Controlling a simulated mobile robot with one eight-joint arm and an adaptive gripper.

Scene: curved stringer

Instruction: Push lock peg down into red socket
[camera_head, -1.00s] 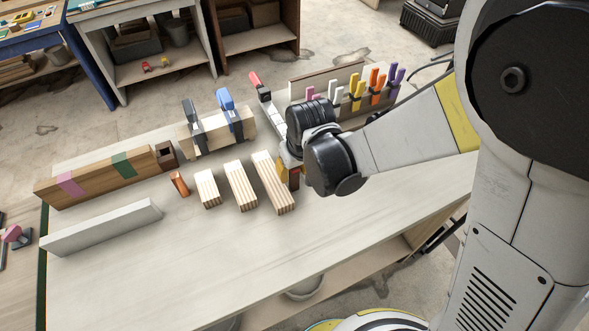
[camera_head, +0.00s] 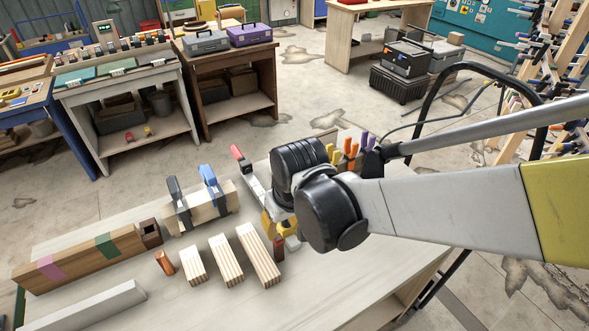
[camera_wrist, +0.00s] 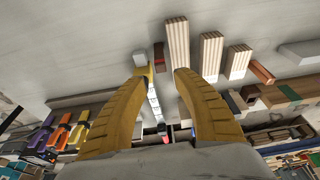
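My gripper (camera_wrist: 162,76) is open, its two yellow fingers spread with nothing clearly held between them. In the head view the fingers (camera_head: 275,230) are partly hidden behind my black wrist. A small dark red block (camera_head: 279,247) stands on the bench beside the fingers; it also shows just past the fingertips in the wrist view (camera_wrist: 159,57). A copper-coloured piece (camera_head: 165,262) stands left of the pale strips. I cannot tell for certain which pieces are the lock peg and the red socket.
Several pale laminated strips (camera_head: 226,260) lie beside my gripper. A wooden block with blue and black clamps (camera_head: 203,207) and a red-handled clamp (camera_head: 240,160) stand behind. A banded plank (camera_head: 80,260) and a grey bar (camera_head: 85,308) lie left. The front bench surface is clear.

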